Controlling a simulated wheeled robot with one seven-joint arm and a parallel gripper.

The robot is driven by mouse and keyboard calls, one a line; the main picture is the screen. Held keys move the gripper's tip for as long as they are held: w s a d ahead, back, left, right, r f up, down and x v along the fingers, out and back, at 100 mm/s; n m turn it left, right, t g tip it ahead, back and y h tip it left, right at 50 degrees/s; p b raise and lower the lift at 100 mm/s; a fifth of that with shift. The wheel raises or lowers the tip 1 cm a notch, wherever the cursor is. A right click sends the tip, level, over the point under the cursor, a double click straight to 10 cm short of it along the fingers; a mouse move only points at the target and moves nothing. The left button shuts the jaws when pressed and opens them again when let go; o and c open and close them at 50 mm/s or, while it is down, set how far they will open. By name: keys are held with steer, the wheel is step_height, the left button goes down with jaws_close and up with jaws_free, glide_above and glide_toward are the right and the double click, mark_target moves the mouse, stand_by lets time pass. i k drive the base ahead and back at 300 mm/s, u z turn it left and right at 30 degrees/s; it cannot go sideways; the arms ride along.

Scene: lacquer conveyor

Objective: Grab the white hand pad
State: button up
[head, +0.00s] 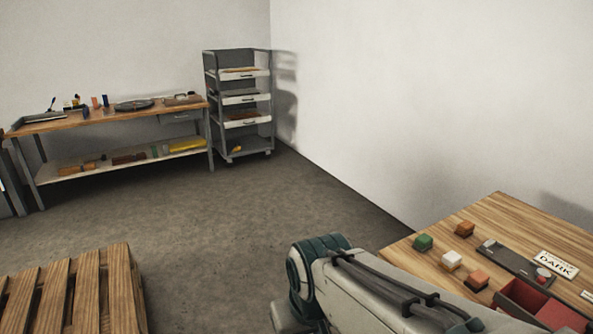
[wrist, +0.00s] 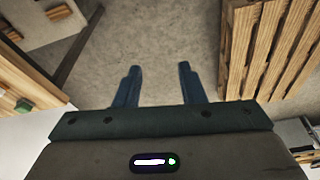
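A small white pad on a dark base, which looks like the white hand pad (head: 452,259), sits on the wooden table at the right in the head view. A green pad (head: 423,242) is to its left and orange pads (head: 465,229) lie behind and in front of it. My gripper (wrist: 160,74) shows in the wrist view with its two blue fingers apart and nothing between them, above bare floor. The white pad is not clearly visible in the wrist view. In the head view my arm is left of and in front of the table, and the fingers are hidden.
The wooden table (head: 505,214) also holds a dark tray (head: 513,262), a red-lined box (head: 520,299) and a "DARK" sign (head: 556,265). A pallet (head: 75,290) lies at left. A workbench (head: 60,124) and drawer cart (head: 239,110) stand behind. The middle floor is clear.

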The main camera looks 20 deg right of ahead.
mark_target(451, 261)
steer(key=z, duration=0.85)
steer(key=i, duration=0.8)
steer(key=z, duration=0.7)
